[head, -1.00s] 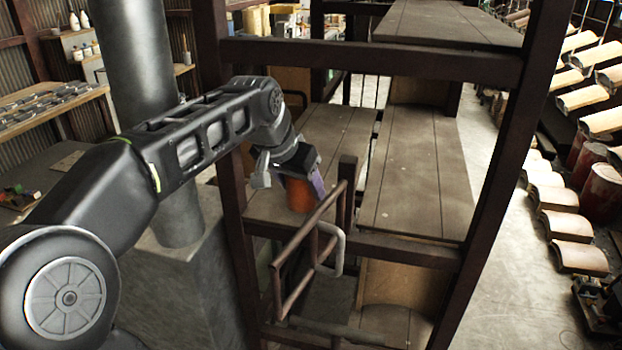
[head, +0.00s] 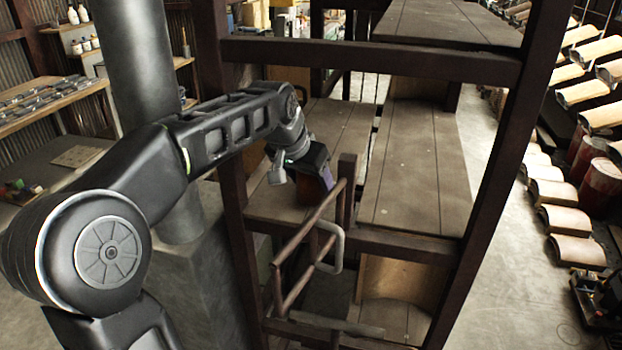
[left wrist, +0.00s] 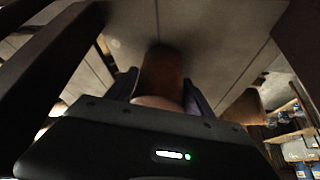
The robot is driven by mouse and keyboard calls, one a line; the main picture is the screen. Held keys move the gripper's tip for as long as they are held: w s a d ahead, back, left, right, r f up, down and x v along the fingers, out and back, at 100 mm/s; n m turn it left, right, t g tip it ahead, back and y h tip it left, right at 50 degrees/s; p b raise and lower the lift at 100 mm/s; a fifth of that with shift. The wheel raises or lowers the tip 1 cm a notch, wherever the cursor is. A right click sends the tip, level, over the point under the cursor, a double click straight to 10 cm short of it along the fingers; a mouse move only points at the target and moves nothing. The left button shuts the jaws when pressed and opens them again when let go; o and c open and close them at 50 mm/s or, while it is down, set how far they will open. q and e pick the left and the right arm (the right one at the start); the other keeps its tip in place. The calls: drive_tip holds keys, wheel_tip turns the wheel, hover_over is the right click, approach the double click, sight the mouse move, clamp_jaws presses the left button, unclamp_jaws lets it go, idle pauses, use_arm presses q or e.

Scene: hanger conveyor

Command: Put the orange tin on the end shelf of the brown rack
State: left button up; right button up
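The brown rack (head: 370,62) has a dark frame and grey-brown board shelves. My left gripper (head: 318,186) reaches in from the left, over the near end of the left lower shelf (head: 345,130). The orange tin (head: 309,189) is mostly hidden by the gripper and looks dark in the head view. In the left wrist view the tin (left wrist: 162,75) sits between the two fingers (left wrist: 160,88), which close on its sides. Its far end is close to the shelf boards, with a dark shadow there; I cannot tell whether it touches. My right gripper is not in view.
A bent grey-brown handrail (head: 305,245) and a short post (head: 346,190) stand just right of and in front of the gripper. A second board shelf (head: 415,180) lies to the right, bare. A rack upright (head: 225,150) stands left of the gripper.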

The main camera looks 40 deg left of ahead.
use_arm(q)
drive_tip(key=o, duration=0.4)
drive_tip(key=shift+r, duration=0.15)
drive_tip(key=shift+r, duration=0.15)
drive_tip(key=v, duration=1.1)
drive_tip(key=shift+s+d+r, duration=0.1)
drive_tip(key=shift+s+r, duration=0.15)
drive_tip(key=shift+r, duration=0.1)
